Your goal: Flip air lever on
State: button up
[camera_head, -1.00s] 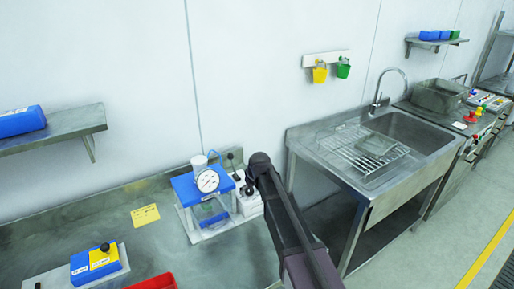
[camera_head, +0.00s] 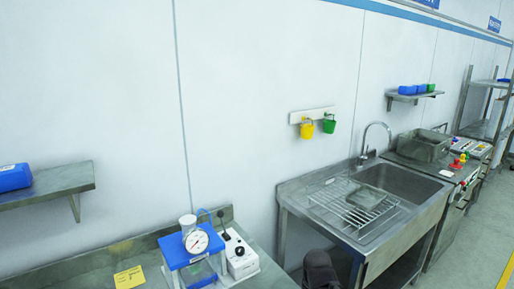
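A blue-topped device (camera_head: 178,252) with a round white dial gauge (camera_head: 197,241) and a small clear cup (camera_head: 187,224) stands on the steel bench at the lower left. A white box (camera_head: 238,256) with black knobs or plugs on it sits right beside it. A blue tube rises from the device, and a black plug (camera_head: 222,213) is at the wall behind. I cannot make out which part is the air lever or its position. A dark part of my arm shows at the bottom edge, right of the box and in front of the sink stand. My gripper is not visible.
A yellow label (camera_head: 129,278) lies on the bench. A wall shelf (camera_head: 52,186) with a blue container (camera_head: 14,177) is at the left. A sink (camera_head: 391,183) with a wire rack (camera_head: 353,207) stands to the right. Yellow and green cups (camera_head: 329,126) hang on the wall.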

aim_at(220, 214)
jog(key=k, duration=1.35)
jog(key=u, duration=0.6)
jog(key=i, duration=1.55)
jog(key=z, duration=0.2)
